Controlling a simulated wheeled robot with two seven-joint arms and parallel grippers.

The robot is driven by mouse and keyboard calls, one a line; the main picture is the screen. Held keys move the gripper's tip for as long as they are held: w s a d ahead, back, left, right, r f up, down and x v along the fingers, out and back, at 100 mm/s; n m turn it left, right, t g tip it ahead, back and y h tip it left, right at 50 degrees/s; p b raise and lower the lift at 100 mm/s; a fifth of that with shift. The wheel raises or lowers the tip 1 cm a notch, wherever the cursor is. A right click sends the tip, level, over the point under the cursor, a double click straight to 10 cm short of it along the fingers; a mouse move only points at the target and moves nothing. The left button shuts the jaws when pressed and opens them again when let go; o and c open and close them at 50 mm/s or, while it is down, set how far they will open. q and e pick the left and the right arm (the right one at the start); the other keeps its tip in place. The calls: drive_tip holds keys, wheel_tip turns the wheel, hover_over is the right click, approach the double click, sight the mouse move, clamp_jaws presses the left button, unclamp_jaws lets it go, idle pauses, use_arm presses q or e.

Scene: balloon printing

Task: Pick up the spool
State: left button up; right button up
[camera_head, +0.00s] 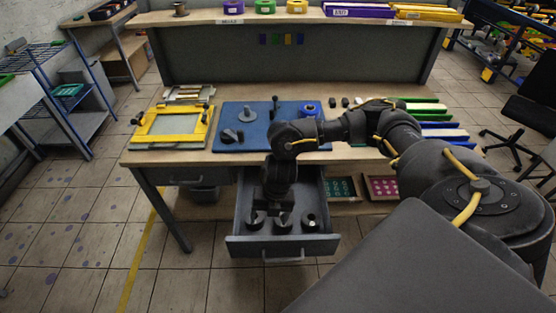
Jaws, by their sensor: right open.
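Several spool-like rolls stand on the upper shelf: a dark brown spool (180,9) at the left, then a purple roll (233,7), a green roll (265,6) and a yellow roll (297,6). A blue ring-shaped roll (310,109) lies on the blue board. I cannot tell which one is the task's spool. My right gripper (276,207) points down into the open drawer, near dark round parts (283,222) at its front. It is open; its fingers are small and dark, and no held thing shows. My left gripper is out of view.
The open drawer (282,246) juts out from the workbench (350,154). A yellow frame (172,125) lies at the left of the bench, beside the blue board (232,113). My right arm hides part of the bench.

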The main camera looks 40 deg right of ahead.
drive_tip(key=d+f+h+b, duration=0.1)
drive_tip(key=d, duration=0.1)
drive_tip(key=w+d+n+b, duration=0.1)
drive_tip(key=d, duration=0.1)
drive_tip(key=d+f+t+h, duration=0.1)
drive_tip(key=d, duration=0.1)
drive_tip(key=shift+w+d+f+n+h+b, duration=0.2)
drive_tip(key=shift+d+f+n+h+b, duration=0.1)
drive_tip(key=shift+b, duration=0.1)
drive_tip(key=f, duration=0.3)
drive_tip(key=d+f+b, duration=0.1)
drive_tip(key=shift+w+f, duration=0.35)
drive_tip(key=shift+w+d+f, duration=0.1)
drive_tip(key=shift+w+f, duration=0.1)
drive_tip(key=shift+f, duration=1.25)
drive_tip(key=shift+w+d+f, duration=0.1)
drive_tip(key=shift+w+f, duration=0.05)
drive_tip(key=shift+f, duration=1.25)
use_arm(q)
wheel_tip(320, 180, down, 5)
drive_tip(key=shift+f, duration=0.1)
use_arm(e)
drive_tip(key=shift+a, duration=0.1)
drive_tip(key=shift+c, duration=0.2)
drive_tip(key=c, duration=0.7)
use_arm(q)
drive_tip(key=shift+p, duration=0.35)
use_arm(e)
wheel_tip(320, 180, up, 10)
